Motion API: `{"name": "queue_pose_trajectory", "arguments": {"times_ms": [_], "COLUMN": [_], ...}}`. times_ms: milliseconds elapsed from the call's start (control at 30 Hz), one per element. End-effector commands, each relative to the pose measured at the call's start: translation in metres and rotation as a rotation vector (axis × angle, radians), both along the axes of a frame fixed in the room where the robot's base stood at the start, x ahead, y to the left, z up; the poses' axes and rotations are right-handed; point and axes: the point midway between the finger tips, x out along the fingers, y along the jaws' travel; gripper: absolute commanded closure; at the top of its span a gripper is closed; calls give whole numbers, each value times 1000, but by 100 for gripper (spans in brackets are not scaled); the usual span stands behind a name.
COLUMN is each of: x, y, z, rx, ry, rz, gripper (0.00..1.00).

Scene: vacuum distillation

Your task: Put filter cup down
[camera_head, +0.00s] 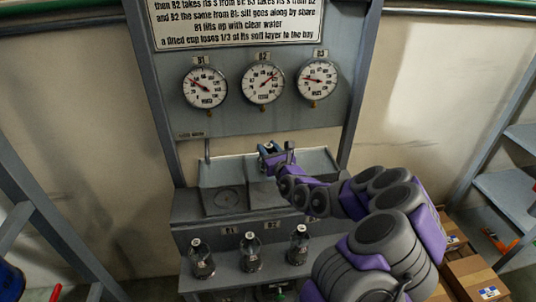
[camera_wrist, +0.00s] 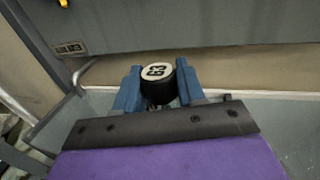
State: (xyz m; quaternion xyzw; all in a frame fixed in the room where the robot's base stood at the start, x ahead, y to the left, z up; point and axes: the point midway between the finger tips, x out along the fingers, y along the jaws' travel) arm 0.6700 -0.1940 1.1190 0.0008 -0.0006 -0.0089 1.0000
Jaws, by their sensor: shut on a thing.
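My gripper (camera_wrist: 159,90) is shut on the filter cup (camera_wrist: 158,73), its blue fingers on either side of it. The cup is dark with a pale round top marked with a character and a 3, perhaps C3. In the head view my gripper (camera_head: 271,153) is over the middle part of the grey bench unit, below the gauges. The cup is small there and hard to make out. The left bay (camera_head: 226,199) of the unit is empty and shows a round mark. My arm and gripper cover part of the middle and right bays. I cannot tell whether the cup touches anything.
Three gauges, B1 (camera_head: 205,87), B2 (camera_head: 262,83) and B3 (camera_head: 317,80), hang on the panel above. Several dark bottles (camera_head: 250,252) stand on the lower shelf (camera_head: 225,283). A bent metal pipe (camera_wrist: 72,73) rises at the left of the wrist view. Cardboard boxes (camera_head: 475,281) stand at right.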

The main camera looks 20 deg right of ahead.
Motion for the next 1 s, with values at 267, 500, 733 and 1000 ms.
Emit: {"name": "queue_pose_trajectory", "arguments": {"times_ms": [267,500,733,1000], "x": [0,0,0,0], "y": [0,0,1,0], "z": [-8,-13,-18,-21], "rx": [-1,0,-1,-1], "ry": [-1,2,2,0], "rz": [0,0,1,1], "gripper": [100,100,100,52]}}
